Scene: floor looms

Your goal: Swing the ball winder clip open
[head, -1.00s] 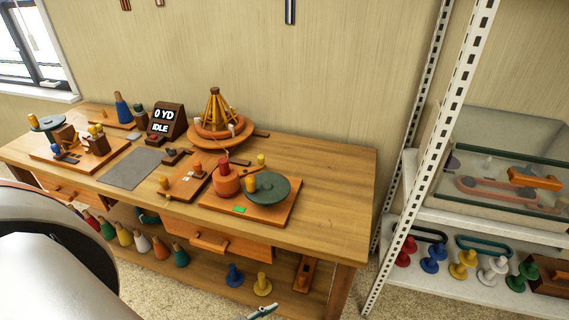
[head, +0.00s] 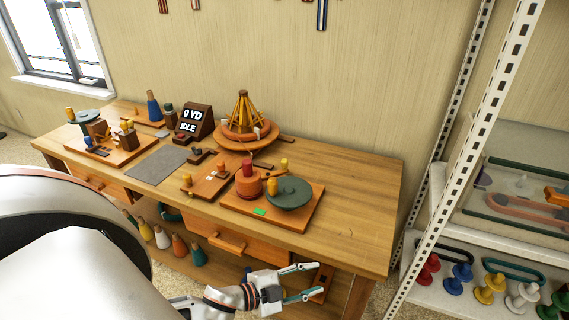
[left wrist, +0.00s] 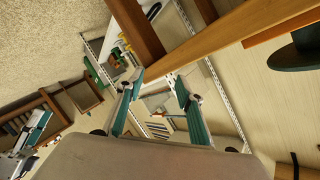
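What looks like the ball winder stands at the right end of the wooden bench in the head view. It has a wooden base (head: 235,203), an orange-red spool (head: 249,185), a green disc (head: 289,193) and a small bright green patch (head: 260,212). I cannot make out which part is the clip. My left gripper (head: 318,280) is open and empty, low in front of the bench. Its spread teal fingers also show in the left wrist view (left wrist: 157,88). A teal and white part at that view's left edge may be my right gripper (left wrist: 35,130); its state is unclear.
The bench (head: 350,190) also bears an umbrella swift (head: 243,112), an "IDLE" display (head: 193,124), a grey mat (head: 156,166) and another device with a green disc (head: 88,116). Its right end is bare. Cones stand underneath. A white metal rack (head: 465,150) stands to the right.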

